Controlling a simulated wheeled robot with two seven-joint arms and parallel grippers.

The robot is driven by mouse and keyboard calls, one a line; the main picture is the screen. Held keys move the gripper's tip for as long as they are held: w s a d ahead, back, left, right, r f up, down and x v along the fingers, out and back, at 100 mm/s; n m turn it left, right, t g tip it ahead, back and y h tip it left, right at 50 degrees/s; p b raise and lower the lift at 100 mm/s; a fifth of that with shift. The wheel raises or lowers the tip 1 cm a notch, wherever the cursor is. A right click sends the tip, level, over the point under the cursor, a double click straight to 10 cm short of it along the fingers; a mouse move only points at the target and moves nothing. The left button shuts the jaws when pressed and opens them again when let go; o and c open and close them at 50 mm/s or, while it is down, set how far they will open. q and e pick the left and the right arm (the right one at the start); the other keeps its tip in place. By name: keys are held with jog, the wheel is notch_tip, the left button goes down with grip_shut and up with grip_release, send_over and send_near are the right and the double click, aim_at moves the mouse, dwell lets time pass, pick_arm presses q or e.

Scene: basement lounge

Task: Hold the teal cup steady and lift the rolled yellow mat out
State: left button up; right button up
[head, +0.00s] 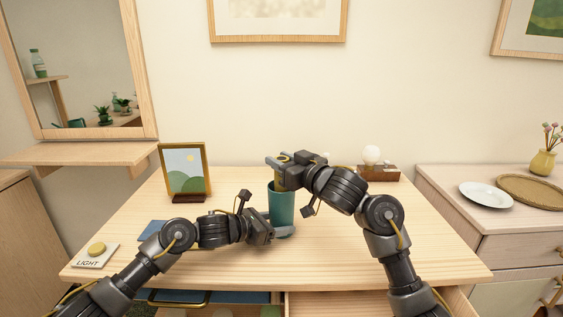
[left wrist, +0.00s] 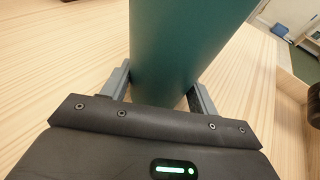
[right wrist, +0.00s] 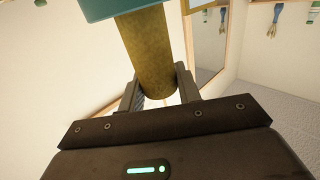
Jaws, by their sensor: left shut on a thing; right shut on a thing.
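The teal cup (head: 282,208) stands upright near the middle of the desk. My left gripper (head: 284,232) is shut on it low down, and in the left wrist view the two fingers flank the cup (left wrist: 185,45). The rolled yellow mat (head: 280,183) stands upright with its lower part hidden in the cup. My right gripper (head: 283,164) is shut on the mat's upper end, above the rim. In the right wrist view the mat (right wrist: 152,45) runs from between the fingers to the cup (right wrist: 112,8), its other end hidden inside.
A framed picture (head: 186,170) stands at the back left of the desk (head: 350,255). A wooden block with a white bulb (head: 371,155) is at the back right. A light switch plate (head: 95,254) lies front left, near a blue item (head: 152,231).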

notch_tip(320, 180, up, 17)
jog(key=shift+r, duration=0.15)
dwell(2.0)
pick_arm(q)
jog(key=o, duration=1)
